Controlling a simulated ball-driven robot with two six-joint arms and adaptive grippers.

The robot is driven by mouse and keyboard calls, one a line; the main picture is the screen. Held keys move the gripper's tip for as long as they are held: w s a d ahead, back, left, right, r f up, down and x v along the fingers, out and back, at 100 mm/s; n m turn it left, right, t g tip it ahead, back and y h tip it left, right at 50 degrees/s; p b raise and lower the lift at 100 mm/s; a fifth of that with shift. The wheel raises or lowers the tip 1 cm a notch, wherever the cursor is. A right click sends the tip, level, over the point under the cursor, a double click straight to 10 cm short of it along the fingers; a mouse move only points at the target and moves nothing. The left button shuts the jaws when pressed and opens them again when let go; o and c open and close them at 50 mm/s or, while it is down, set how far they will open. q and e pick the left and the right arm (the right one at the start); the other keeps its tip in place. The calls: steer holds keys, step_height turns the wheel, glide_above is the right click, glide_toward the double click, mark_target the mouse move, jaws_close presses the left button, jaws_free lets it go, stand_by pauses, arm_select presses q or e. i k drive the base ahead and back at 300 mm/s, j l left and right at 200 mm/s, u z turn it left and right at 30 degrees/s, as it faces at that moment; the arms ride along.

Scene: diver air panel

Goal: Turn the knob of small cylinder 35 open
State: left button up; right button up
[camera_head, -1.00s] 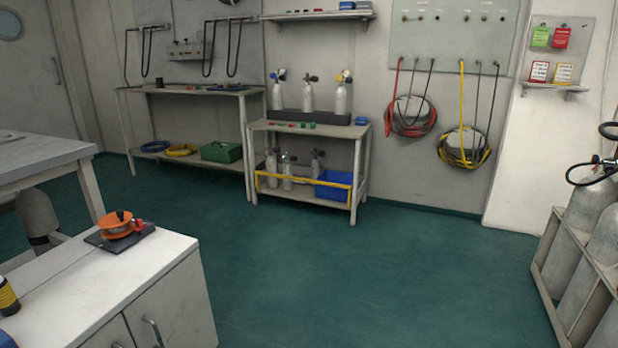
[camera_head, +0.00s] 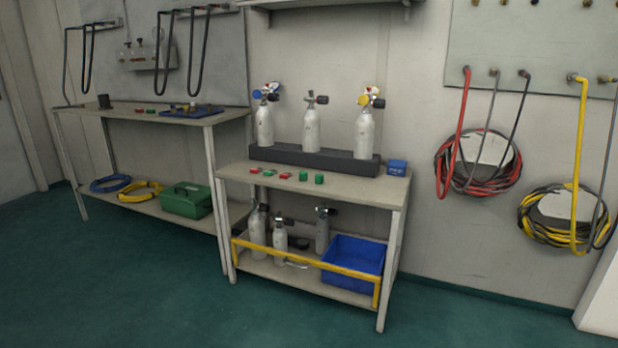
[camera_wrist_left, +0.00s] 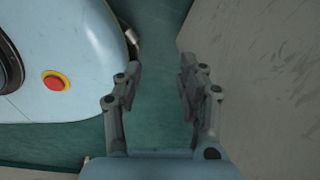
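Three small white cylinders with knobs stand upright in a dark rack on the shelf top in the head view. The left one (camera_head: 265,126) has a blue knob, the middle one (camera_head: 311,130) a dark knob, and the right one (camera_head: 364,135) a dark knob with yellow. More small cylinders (camera_head: 257,226) with dark knobs stand on the lower shelf. The numbers are too small to read, so I cannot tell which is 35. My left gripper (camera_wrist_left: 158,88) is open and empty above the floor in the left wrist view. My right gripper is not in view.
The shelf unit (camera_head: 390,194) has a yellow rail (camera_head: 305,261) and a blue bin (camera_head: 353,262) below. Red and green pieces lie on top. A longer bench (camera_head: 120,111) stands left, with a green box (camera_head: 186,200). Hoses hang right. The green floor in front is clear.

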mark_target(272, 97)
steer(key=i+u, duration=0.15)
steer(key=i, duration=0.3)
steer(key=i+l+u, duration=0.15)
steer(key=i, duration=0.25)
steer(key=i+j+z, duration=0.2)
steer(key=i+j, duration=0.4)
steer(key=i, duration=0.1)
